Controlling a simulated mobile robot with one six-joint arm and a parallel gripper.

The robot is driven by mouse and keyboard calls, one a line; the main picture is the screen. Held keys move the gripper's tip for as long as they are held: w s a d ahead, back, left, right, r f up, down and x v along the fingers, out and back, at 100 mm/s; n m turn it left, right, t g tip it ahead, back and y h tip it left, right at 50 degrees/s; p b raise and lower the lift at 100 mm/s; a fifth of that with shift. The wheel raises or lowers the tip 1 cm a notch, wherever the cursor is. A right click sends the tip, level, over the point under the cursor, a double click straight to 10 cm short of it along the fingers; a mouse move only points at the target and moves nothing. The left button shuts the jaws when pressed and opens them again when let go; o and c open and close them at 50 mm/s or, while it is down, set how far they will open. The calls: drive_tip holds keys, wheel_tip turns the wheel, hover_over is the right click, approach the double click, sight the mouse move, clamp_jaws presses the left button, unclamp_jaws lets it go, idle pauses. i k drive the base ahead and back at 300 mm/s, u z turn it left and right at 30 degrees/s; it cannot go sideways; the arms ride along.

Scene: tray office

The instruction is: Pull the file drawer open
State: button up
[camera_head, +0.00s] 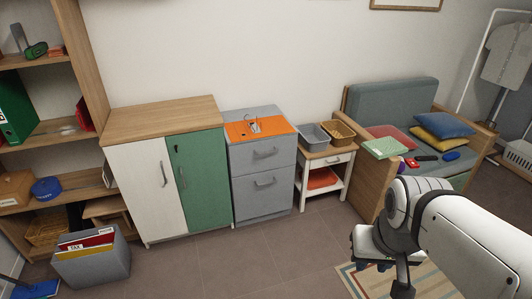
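The grey file cabinet (246,167) stands against the wall, right of the green-doored cupboard. Its upper drawer (245,158) and lower drawer (283,194) both look shut, each with a curved bar handle; the upper handle (265,153) and lower handle (265,182) face the room. My arm reaches in from the right. The end with my gripper (384,272) is low in the picture, right of the cabinet and apart from it. The fingers are small and partly hidden by the arm, so their opening is unclear.
An orange tray (240,132) with small items lies on the cabinet. A side table (327,158) with bins stands to its right, then a sofa (392,100). The cupboard (165,113) is at left, with a file box (95,266) before it. Floor before the drawers is clear.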

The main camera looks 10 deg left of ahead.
sight(259, 194)
drive_tip(key=u, duration=0.8)
drive_tip(key=i, duration=1.95)
drive_tip(key=z, duration=0.5)
drive_tip(key=k, duration=0.9)
drive_tip(key=z, duration=0.15)
drive_tip(key=i, duration=0.9)
drive_tip(key=u, duration=0.1)
